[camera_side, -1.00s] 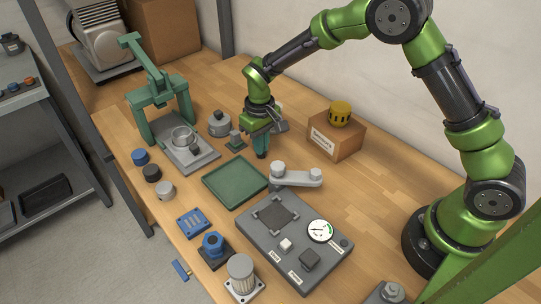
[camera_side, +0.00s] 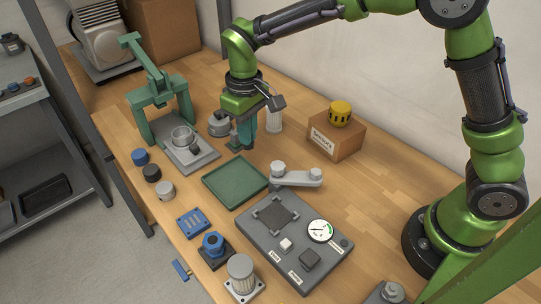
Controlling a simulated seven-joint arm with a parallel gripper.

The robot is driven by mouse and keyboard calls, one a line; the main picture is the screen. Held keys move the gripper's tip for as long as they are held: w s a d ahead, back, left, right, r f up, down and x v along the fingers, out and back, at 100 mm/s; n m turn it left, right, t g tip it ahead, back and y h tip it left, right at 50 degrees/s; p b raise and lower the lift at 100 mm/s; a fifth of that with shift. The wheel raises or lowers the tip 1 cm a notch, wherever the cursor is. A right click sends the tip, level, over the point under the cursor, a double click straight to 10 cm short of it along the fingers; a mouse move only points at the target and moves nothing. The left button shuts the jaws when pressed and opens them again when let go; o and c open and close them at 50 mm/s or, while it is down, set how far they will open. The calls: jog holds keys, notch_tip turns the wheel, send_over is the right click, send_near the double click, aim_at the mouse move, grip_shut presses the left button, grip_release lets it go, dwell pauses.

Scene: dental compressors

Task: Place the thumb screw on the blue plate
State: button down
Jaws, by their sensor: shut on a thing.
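The blue plate (camera_side: 194,222) lies flat on the wooden bench at the lower left, with small dark marks on its top.
The green tray (camera_side: 235,199) and a grey crank arm (camera_side: 297,180) lie between gripper and gauge panel (camera_side: 325,258). A green press frame (camera_side: 140,110) stands left. A blue knob unit (camera_side: 213,247) and ribbed cylinder (camera_side: 241,275) stand near the blue plate.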

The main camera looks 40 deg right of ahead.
jog(key=s+a, duration=0.2)
jog(key=s, duration=0.1)
jog(key=s+a+f+n, duration=0.1)
jog(key=s+a, duration=0.1)
jog(key=s, duration=0.2)
jog(key=s+a+n, duration=0.1)
jog(key=s+a, duration=0.2)
jog(key=shift+s+a+f, duration=0.1)
jog(key=shift+s+f, duration=0.1)
jog(key=shift+f, duration=0.1)
jog(key=s, duration=0.1)
jog(key=s+f, duration=0.1)
jog(key=s, duration=0.1)
jog(key=s+f, duration=0.1)
jog(key=shift+s+a, duration=0.15)
jog(key=shift+a, duration=0.05)
send_over(192, 221)
jog(key=shift+s+f, duration=0.2)
jog(key=shift+f, duration=0.65)
jog(key=shift+w+f, duration=0.1)
jog(key=shift+f, duration=1.65)
jog(key=shift+f, duration=0.2)
jog(key=c, duration=1.3)
grip_release()
